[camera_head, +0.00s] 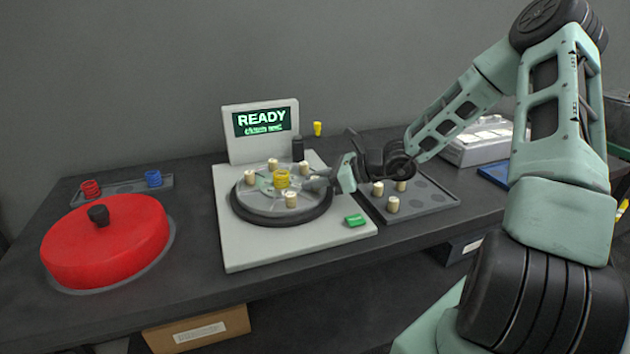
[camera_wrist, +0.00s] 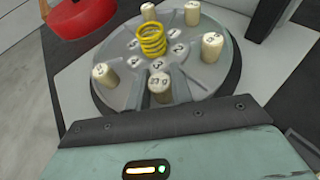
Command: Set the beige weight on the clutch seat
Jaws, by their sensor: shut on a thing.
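My gripper (camera_head: 314,184) is at the right side of the round grey clutch disc (camera_wrist: 112,52), seen in the head view on the light machine base. In the wrist view its two fingers (camera_wrist: 160,96) are shut on a beige weight (camera_wrist: 160,84) with a mark on top. The weight is at the near rim of the disc; I cannot tell whether it touches its seat. In the head view this weight is hidden by the gripper. Several other beige weights (camera_head: 291,199) stand upright around the disc. A yellow coil spring (camera_head: 282,180) stands at its centre.
A grey tray (camera_head: 425,207) with three beige weights (camera_head: 393,205) lies right of the machine, under my arm. A green button (camera_head: 355,220) is at the base's front right. A screen (camera_head: 262,121) reads READY. A red cover (camera_head: 106,240) sits at left.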

